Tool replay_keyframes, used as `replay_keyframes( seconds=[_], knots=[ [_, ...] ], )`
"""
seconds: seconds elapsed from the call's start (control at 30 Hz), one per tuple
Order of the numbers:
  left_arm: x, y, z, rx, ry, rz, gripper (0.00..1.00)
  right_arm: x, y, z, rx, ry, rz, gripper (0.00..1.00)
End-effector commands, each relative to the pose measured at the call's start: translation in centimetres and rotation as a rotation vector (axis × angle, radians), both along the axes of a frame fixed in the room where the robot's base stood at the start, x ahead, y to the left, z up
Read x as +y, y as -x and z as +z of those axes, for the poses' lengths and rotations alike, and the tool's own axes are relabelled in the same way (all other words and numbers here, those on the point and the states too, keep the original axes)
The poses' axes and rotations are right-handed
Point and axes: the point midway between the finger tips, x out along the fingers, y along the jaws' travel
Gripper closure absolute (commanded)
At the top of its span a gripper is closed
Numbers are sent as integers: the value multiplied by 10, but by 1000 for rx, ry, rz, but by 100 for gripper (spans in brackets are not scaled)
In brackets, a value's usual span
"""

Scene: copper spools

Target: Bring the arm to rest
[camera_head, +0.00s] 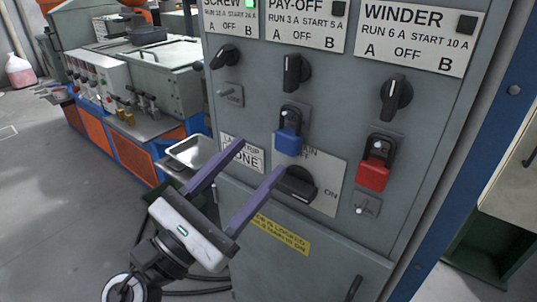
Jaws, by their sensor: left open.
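My left gripper (236,168) is in the lower middle of the head view, with a white body and two long purple fingers spread apart. It is open, with nothing between the fingers. The fingers point at the grey control cabinet (330,258). The right fingertip is close to the black main switch (297,185); I cannot tell whether they touch. The left finger overlaps the small white label near the cabinet's left edge and hides part of it. My right gripper is not in view.
The cabinet carries a blue padlock (288,140), a red padlock (374,173) and black selector knobs, including the winder knob (396,96). A metal tray (190,152) sits left of the cabinet. A machine with orange panels (133,155) stands behind. Grey floor (45,210) is clear at left.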

Motion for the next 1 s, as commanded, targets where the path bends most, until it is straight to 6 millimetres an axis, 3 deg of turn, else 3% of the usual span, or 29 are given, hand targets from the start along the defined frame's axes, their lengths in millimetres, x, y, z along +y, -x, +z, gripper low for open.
replay_keyframes(
  seconds=[0.07, 0.27, 0.37, 0.43, 0.57, 0.67, 0.8, 0.93, 0.97, 1.0],
  knots=[
    [8, 10, -10, 1, -2, 0, 44, 0, 1, -9, -1, -1, 1, 44],
    [20, 20, -15, 28, 24, -3, 44, -2, 2, -10, -3, -1, 3, 44],
    [31, 13, -27, 188, 177, -17, 44, -2, 3, -4, -1, 0, 3, 44],
    [45, 4, -48, 399, 391, -26, 44, -3, 3, 4, -1, 2, 3, 44],
    [81, -3, -125, 900, 999, -1, 44, -4, 4, 19, 0, 4, 1, 44],
    [103, 15, -198, 1210, 1518, 73, 44, -6, 5, 25, 6, 10, 1, 44],
    [119, 68, -288, 1449, 2206, 235, 44, -8, 5, 31, 10, 16, -1, 44],
    [122, 122, -343, 1478, 2725, 397, 44, -9, 1, 38, 0, 19, -4, 44],
    [121, 133, -351, -1408, -2704, -412, 44, -9, 0, 39, -1, 18, -5, 44],
    [120, 146, -361, -1310, -2647, -422, 44, -9, 0, 40, -1, 19, -6, 44]
  ],
)
